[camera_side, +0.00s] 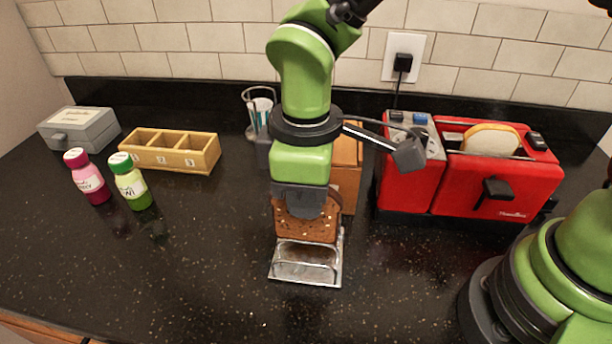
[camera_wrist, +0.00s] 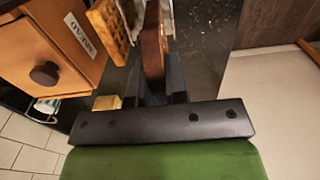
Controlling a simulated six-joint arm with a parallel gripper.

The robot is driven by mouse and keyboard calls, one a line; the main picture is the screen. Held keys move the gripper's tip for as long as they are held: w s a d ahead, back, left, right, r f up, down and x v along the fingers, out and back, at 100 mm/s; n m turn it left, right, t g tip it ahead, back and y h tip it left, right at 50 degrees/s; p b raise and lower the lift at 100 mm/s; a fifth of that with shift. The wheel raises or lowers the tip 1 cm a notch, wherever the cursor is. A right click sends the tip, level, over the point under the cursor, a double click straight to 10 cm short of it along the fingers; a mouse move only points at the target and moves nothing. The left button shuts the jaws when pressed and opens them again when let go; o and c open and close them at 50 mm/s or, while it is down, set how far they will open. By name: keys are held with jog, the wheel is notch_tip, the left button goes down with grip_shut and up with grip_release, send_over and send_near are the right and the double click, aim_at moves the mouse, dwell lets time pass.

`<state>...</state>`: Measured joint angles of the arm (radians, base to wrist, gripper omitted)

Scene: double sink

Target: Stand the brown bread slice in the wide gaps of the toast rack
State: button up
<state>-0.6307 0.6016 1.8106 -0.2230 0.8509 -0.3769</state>
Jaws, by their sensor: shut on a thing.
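The brown bread slice (camera_side: 305,226) is upright in my gripper (camera_side: 307,204), its lower edge at the back part of the metal toast rack (camera_side: 305,270). I cannot tell whether it is inside a gap or just above it. The near wires of the rack stand empty. In the wrist view the slice (camera_wrist: 152,45) shows edge-on between the fingers of my gripper (camera_wrist: 155,88), which are shut on it. Bright rack metal (camera_wrist: 167,18) shows beside the slice there. The gripper hides the slice's top edge in the side view.
A wooden box (camera_side: 347,172) stands close behind; its knobbed drawer (camera_wrist: 45,72) and a waffle-like piece (camera_wrist: 108,32) show in the wrist view. A red toaster (camera_side: 500,185) with bread is at right. Two bottles (camera_side: 130,182) and a divided tray (camera_side: 170,152) are left. The front counter is clear.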

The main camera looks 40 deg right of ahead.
aim_at(306, 238)
jog(key=shift+f, duration=3.85)
jog(key=o, duration=1.1)
jog(key=shift+r, duration=4.5)
